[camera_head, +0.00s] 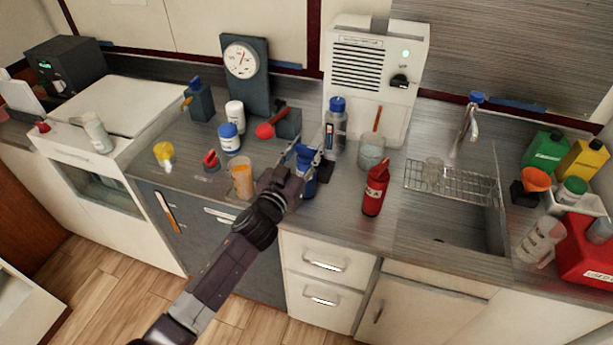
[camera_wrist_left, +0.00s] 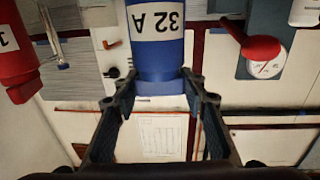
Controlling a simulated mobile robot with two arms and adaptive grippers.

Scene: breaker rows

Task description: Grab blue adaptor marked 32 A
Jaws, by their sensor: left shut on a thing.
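The blue adaptor (camera_head: 306,180) is at the front of the metal counter in the head view. In the left wrist view the blue adaptor (camera_wrist_left: 155,60) shows a white label reading 32 A, upside down. My left gripper (camera_head: 308,155) reaches it from the front, and its arm hides part of the counter. In the left wrist view the two fingers of my left gripper (camera_wrist_left: 160,98) are on either side of the adaptor's blue collar, shut on it. I cannot tell whether the adaptor still touches the counter. My right gripper is not in view.
A red bottle-like item (camera_head: 375,190) stands to the right. A glass beaker (camera_head: 371,152) and a grey bottle with a blue cap (camera_head: 336,130) stand behind. An orange-filled beaker (camera_head: 242,181) is close on the left. A sink with a wire rack (camera_head: 450,184) lies further right.

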